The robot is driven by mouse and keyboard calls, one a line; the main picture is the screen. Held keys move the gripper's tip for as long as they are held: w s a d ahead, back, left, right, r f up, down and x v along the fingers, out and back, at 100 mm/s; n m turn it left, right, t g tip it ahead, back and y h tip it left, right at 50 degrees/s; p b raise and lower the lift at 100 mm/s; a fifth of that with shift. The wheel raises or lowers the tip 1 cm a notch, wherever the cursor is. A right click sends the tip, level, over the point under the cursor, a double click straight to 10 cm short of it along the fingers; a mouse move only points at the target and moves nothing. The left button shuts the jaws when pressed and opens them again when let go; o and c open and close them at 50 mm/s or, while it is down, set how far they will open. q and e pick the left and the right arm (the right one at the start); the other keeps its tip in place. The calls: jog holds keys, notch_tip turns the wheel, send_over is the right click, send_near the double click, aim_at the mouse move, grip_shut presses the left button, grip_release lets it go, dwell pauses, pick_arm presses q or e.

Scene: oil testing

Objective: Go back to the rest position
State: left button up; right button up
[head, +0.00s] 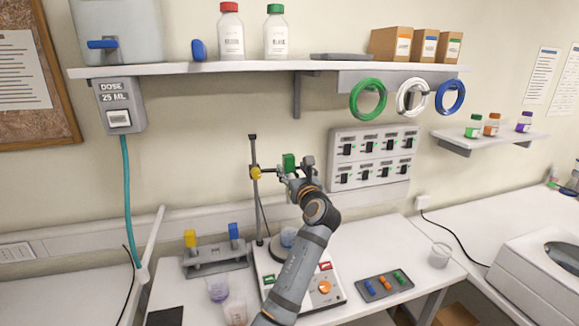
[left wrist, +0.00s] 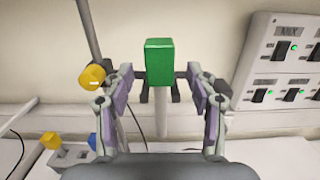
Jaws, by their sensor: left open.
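My left gripper (head: 297,180) is raised above the stirrer, in front of the clamp stand (head: 255,190). In the left wrist view its two fingers (left wrist: 161,84) are spread wide, with nothing held between them. A green block (left wrist: 159,61) on top of a pale upright rod (left wrist: 162,115) shows in the gap between the fingers. The green block (head: 289,162) is at the stand's arm in the head view, just by the gripper. I cannot tell how far the fingers are from it. My right gripper is not in view.
A tray (head: 384,287) of small coloured items lies right. The wall shelf (head: 230,68) and switch panel (head: 373,158) are behind.

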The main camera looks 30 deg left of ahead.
pick_arm(q)
jog(key=v, duration=0.4)
jog(key=shift+r, duration=0.1)
jog(key=shift+a, duration=0.1)
